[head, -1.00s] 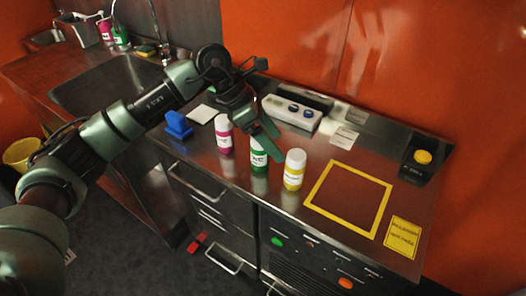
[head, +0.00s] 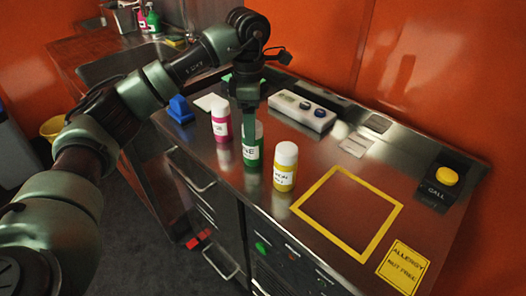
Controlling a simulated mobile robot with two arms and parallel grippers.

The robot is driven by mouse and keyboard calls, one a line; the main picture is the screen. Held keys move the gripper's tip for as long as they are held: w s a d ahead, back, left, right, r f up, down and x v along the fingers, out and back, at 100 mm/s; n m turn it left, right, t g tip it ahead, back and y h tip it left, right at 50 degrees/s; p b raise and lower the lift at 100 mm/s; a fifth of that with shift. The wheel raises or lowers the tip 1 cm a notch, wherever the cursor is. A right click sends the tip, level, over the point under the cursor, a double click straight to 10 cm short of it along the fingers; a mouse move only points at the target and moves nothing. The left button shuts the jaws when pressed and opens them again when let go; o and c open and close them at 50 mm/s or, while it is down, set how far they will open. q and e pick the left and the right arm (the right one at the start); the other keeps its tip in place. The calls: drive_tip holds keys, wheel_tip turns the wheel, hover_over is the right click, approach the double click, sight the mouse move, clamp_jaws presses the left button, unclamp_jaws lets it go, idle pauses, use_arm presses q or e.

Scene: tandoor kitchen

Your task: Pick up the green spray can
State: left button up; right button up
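The green spray can (head: 252,156) stands upright on the steel counter, between a pink bottle (head: 221,122) and a yellow bottle (head: 285,167). Its white label faces me. My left gripper (head: 249,106) points down at the top of the green can, and a finger covers part of the can's upper end. I cannot tell whether the fingers touch the can or how far apart they are. My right gripper is not in view.
A yellow square outline (head: 385,229) and a yellow allergy card (head: 403,265) lie to the right on the counter. A control box (head: 300,112) stands behind the bottles. A blue object (head: 180,110) is at left. A call button (head: 446,177) sits at far right.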

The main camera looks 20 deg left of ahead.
use_arm(q)
drive_tip(key=shift+d+f, duration=0.15)
drive_tip(key=shift+f, duration=0.25)
drive_tip(key=f, duration=0.2)
drive_tip(key=f+p, duration=0.1)
drive_tip(key=f, duration=0.3)
drive_tip(key=shift+s+d+f+p, duration=0.15)
drive_tip(key=shift+d+p, duration=0.1)
drive_tip(key=shift+p, duration=0.15)
drive_tip(key=shift+f, duration=0.3)
clamp_jaws()
